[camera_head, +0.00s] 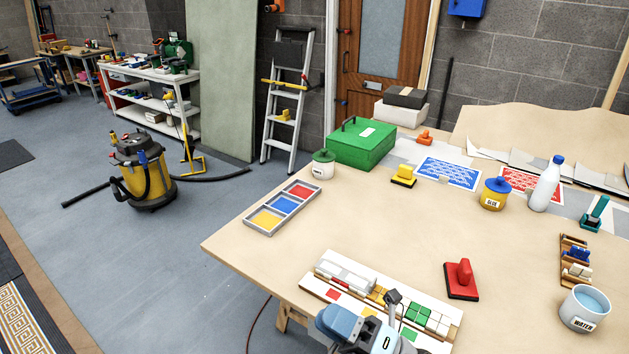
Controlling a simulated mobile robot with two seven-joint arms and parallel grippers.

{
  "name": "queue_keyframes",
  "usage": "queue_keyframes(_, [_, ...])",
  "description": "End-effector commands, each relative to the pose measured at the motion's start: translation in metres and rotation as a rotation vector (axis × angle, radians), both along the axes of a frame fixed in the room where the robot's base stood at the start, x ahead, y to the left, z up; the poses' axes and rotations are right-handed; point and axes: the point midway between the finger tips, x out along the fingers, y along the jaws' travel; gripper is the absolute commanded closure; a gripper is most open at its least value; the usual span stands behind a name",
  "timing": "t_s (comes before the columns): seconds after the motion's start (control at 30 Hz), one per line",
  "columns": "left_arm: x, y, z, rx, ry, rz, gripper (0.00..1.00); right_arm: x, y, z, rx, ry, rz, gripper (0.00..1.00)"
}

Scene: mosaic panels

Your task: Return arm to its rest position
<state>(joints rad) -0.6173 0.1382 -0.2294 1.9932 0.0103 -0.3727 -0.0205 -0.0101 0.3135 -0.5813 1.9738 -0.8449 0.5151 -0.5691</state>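My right gripper (370,330) shows at the bottom edge of the head view, a blue-grey and white form over the near edge of the table. It is in front of the mosaic panel (455,312) and hides part of it. Its fingers are not clearly seen, so I cannot tell whether it is open or shut or holds anything. The panel carries white, red, yellow and green tiles. My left gripper is not in view.
On the wooden table (375,215) stand a tile tray (246,224), red float (462,280), water pot (583,309), glue pot (495,194), white bottle (547,185) and green box (361,145). The table's middle is mostly clear. A vacuum (142,170) stands on the floor.

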Motion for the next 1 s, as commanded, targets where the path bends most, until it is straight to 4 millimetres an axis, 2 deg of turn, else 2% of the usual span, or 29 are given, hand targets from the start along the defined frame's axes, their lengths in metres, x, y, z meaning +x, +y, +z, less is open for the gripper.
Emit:
queue_keyframes(0.03, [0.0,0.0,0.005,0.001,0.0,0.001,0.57,0.005,-0.017,-0.014,0.098,0.204,-0.077,0.69])
queue_keyframes(0.07, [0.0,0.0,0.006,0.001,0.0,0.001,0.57,0.009,-0.029,-0.025,0.161,0.33,-0.125,0.69])
queue_keyframes(0.17, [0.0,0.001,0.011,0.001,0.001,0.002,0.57,0.01,-0.071,-0.075,0.372,0.747,-0.278,0.69])
queue_keyframes(0.3, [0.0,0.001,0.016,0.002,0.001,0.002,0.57,-0.023,-0.124,-0.156,0.659,1.269,-0.479,0.69])
queue_keyframes(0.4, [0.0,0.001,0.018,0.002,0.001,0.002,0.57,-0.057,-0.147,-0.2,0.814,1.53,-0.585,0.69])
queue_keyframes(0.5, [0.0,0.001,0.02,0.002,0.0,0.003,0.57,-0.085,-0.16,-0.228,0.923,1.704,-0.66,0.69])
queue_keyframes(0.6, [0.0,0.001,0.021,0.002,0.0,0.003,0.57,-0.103,-0.166,-0.242,0.987,1.799,-0.699,0.69])
queue_keyframes(0.67, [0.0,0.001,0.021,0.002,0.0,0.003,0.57,-0.108,-0.168,-0.246,1.005,1.825,-0.711,0.69])
queue_keyframes(1.0, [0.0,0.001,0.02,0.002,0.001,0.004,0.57,-0.109,-0.169,-0.248,1.009,1.834,-0.715,0.69])
